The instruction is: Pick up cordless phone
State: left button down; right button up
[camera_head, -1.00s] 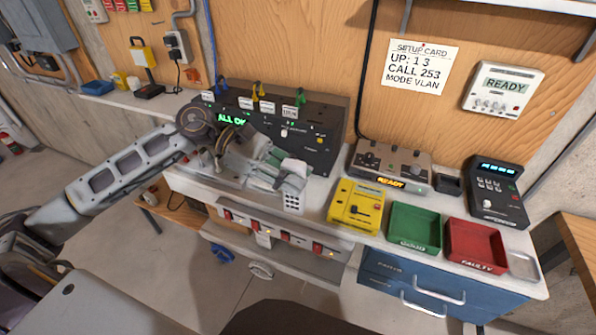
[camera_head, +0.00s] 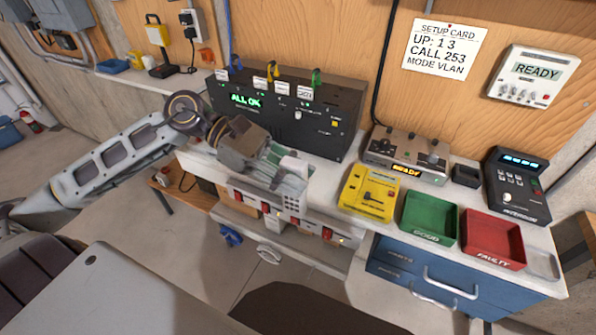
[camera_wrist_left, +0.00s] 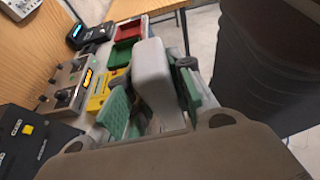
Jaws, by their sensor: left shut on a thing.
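The cordless phone shows in the wrist view as a pale grey block (camera_wrist_left: 153,72) with rounded edges. It stands between the green finger pads of my left gripper (camera_wrist_left: 155,112), which is shut on it. In the head view the left gripper (camera_head: 284,172) is over the left part of the white bench, in front of the black "ALL OK" panel. The pale end of the phone (camera_head: 294,165) shows at its fingertips. The gripper covers the rest of the phone, and whether the phone touches the bench cannot be told. My right gripper is in neither view.
The black panel (camera_head: 330,112) stands close behind the gripper. To the right are a yellow tester (camera_head: 366,196), a "READY" box (camera_head: 381,148), a green tray (camera_head: 428,222), a red tray (camera_head: 490,240) and a dark keypad unit (camera_head: 515,187). A slotted white strip (camera_head: 290,207) lies below the gripper.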

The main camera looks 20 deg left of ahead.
pick_arm(q)
jog(key=s, duration=0.2)
jog(key=shift+s+b, duration=0.3)
jog(key=shift+s, duration=0.05)
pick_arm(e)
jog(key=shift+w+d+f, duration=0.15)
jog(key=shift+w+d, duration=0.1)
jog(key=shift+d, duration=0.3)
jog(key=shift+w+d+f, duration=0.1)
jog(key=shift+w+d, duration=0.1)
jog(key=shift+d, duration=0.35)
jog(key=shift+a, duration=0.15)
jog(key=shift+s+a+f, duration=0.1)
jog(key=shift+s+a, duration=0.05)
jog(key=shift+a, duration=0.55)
pick_arm(q)
jog(key=shift+r, duration=0.1)
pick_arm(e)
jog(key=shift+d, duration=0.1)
